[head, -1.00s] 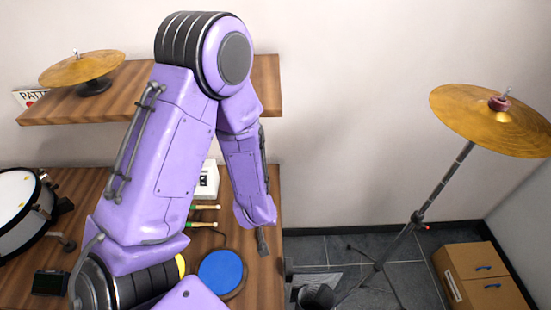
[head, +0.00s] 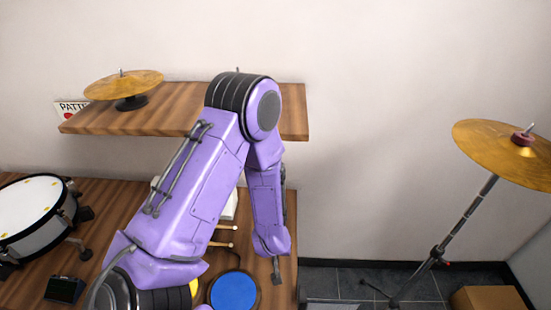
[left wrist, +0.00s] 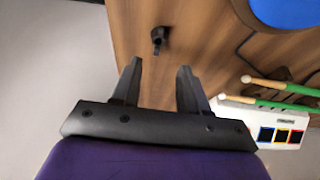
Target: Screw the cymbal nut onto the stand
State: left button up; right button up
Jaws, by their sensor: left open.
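A small black part (left wrist: 159,38) that looks like the cymbal nut stands on the wooden tabletop in the left wrist view. I cannot make it out in the head view. My left gripper (left wrist: 159,68) is open and empty, with the black part ahead of its fingertips, roughly in line with the gap. In the head view my left gripper (head: 277,272) points down by the table's right end. The cymbal stand (head: 465,222) is at the right, bearing a tilted brass cymbal (head: 487,148). A reddish washer (head: 523,139) sits on the cymbal around the bare rod tip (head: 530,127).
On the table are a snare drum (head: 35,212), a blue pad (head: 234,291), a small black box (head: 64,289), drumsticks (left wrist: 270,83) and a white device (left wrist: 275,130). A wall shelf (head: 180,112) with another cymbal (head: 124,85) is behind. A cardboard box (head: 487,298) is on the floor.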

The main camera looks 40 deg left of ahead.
pick_arm(q)
jog(key=x, duration=0.4)
jog(key=shift+w+d+f+p, duration=0.1)
jog(key=shift+w+d+p, duration=0.05)
jog(key=shift+w+p, duration=0.15)
jog(key=shift+f, duration=0.5)
grip_shut()
